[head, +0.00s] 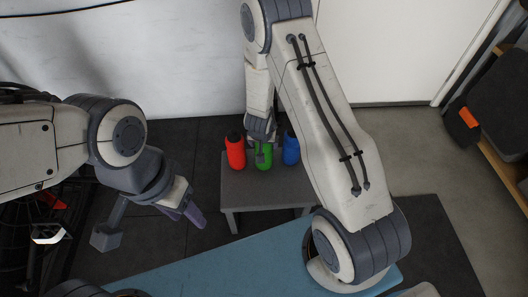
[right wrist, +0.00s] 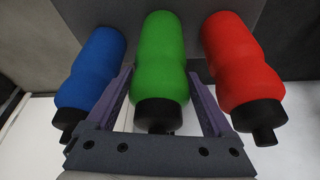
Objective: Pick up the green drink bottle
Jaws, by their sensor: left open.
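The green drink bottle (head: 264,160) stands on a small grey table, between a red bottle and a blue bottle. In the right wrist view the green bottle (right wrist: 160,60) lies between the two fingers of my right gripper (right wrist: 158,85), its black cap toward the palm. The fingers are apart, with a narrow gap seen on each side of the bottle. In the head view my right gripper (head: 262,148) is over the green bottle and hides its top. My left gripper (head: 187,210) is open and empty, left of the table and away from the bottles.
The red bottle (head: 235,152) and the blue bottle (head: 291,148) stand close on either side of the green one. The grey table (head: 262,188) has bare top in front of them. A blue surface (head: 240,272) lies nearer to me. A white wall is behind.

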